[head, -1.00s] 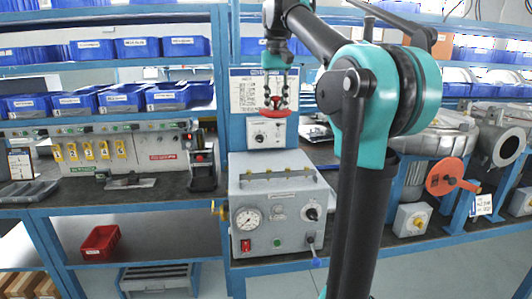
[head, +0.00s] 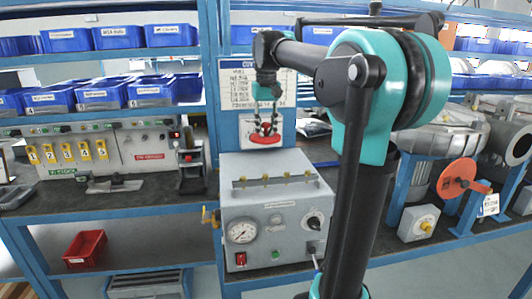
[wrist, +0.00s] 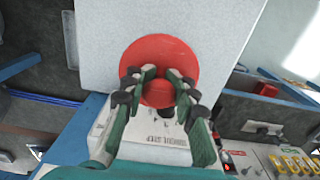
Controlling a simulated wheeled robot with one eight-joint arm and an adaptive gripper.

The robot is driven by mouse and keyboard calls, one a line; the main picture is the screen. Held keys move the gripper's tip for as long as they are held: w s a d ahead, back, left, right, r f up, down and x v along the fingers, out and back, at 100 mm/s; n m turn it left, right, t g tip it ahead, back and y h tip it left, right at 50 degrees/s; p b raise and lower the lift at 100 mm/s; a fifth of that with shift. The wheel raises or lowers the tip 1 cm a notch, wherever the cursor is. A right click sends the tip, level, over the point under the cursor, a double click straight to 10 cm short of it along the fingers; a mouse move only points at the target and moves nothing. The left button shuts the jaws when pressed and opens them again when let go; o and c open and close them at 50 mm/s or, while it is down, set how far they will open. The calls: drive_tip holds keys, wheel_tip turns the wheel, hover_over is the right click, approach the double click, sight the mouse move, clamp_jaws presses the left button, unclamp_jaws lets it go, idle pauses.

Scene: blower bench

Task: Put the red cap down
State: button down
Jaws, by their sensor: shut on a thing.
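The red cap (head: 265,140) is a round red disc held in my gripper (head: 265,128), whose fingers point down. In the wrist view the cap (wrist: 160,50) shows as a flat disc with the fingers of my gripper (wrist: 160,75) closed on it. In the head view the cap appears just above the rear of the grey gauge box (head: 268,205), in front of a small white panel (head: 246,130). I cannot tell how large the gap below the cap is. In the wrist view a pale speckled surface (wrist: 220,40) lies behind the cap.
The grey box has a row of yellow-tipped fittings along its top, and a gauge (head: 241,231) on its front. A red bin (head: 85,248) sits on the lower shelf at left. A yellow-switch panel (head: 75,152) stands left; a red disc on a blue stand (head: 457,178) stands right.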

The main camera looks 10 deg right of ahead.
sight(266, 124)
wheel_tip(266, 124, down, 8)
drive_tip(key=shift+f, duration=0.1)
idle(0.4)
drive_tip(key=shift+f, duration=0.25)
drive_tip(key=c, duration=1.2)
unclamp_jaws()
drive_tip(key=shift+r, duration=0.1)
wheel_tip(266, 124, up, 12)
drive_tip(key=shift+r, duration=0.25)
